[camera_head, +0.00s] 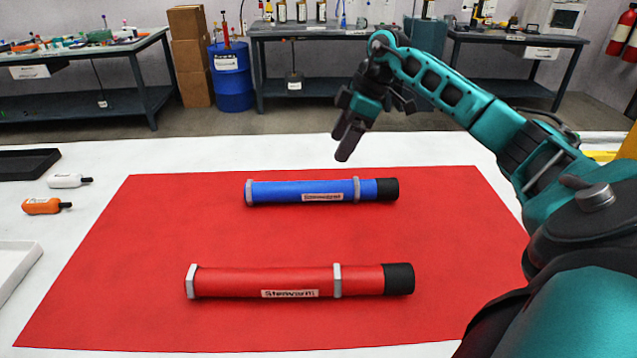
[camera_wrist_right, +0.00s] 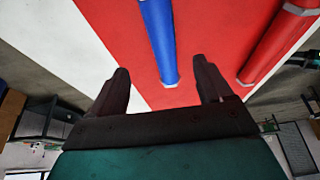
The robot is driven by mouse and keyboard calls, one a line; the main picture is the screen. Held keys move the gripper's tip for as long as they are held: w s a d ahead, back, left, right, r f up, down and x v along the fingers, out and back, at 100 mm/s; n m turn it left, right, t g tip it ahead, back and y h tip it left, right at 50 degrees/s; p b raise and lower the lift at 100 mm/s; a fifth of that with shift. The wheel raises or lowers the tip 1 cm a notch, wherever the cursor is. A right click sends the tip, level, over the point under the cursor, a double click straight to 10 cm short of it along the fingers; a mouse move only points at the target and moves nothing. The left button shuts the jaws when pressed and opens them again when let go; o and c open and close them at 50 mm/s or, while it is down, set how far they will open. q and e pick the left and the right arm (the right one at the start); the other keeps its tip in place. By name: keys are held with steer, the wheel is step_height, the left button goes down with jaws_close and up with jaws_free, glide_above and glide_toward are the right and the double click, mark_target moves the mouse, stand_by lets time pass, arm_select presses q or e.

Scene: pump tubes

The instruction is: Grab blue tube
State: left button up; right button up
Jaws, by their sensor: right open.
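The blue tube (camera_head: 275,192) lies on the red mat (camera_head: 150,225), toward its far side, with grey rings and a black cap at its right end. It also shows in the right wrist view (camera_wrist_right: 161,45), running down between and beyond my fingers. The red tube (camera_head: 250,282) lies nearer on the same mat, roughly parallel to it, and shows at the upper right of the right wrist view (camera_wrist_right: 278,42). My right gripper (camera_head: 347,142) is open and empty, above and behind the blue tube in the head view, apart from it. My left gripper is not in view.
A black tray (camera_head: 28,164) and a white tray (camera_head: 12,270) lie at the left edge. The mat around the tubes is clear.

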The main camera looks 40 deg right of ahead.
mark_target(322, 182)
steer(key=b+x, duration=0.1)
steer(key=x, duration=0.6)
steer(key=shift+f, duration=0.25)
steer(key=shift+s+b+x, duration=0.1)
steer(key=shift+b+x, duration=0.15)
steer(key=shift+x, duration=1.1)
steer(key=shift+s+b+x, duration=0.15)
steer(key=shift+b+x, duration=0.05)
steer(key=shift+x, duration=1.15)
steer(key=shift+d, duration=0.1)
steer(key=shift+c, duration=0.3)
steer(key=c, duration=1.2)
steer(key=shift+c, duration=0.2)
steer(key=shift+r, duration=0.15)
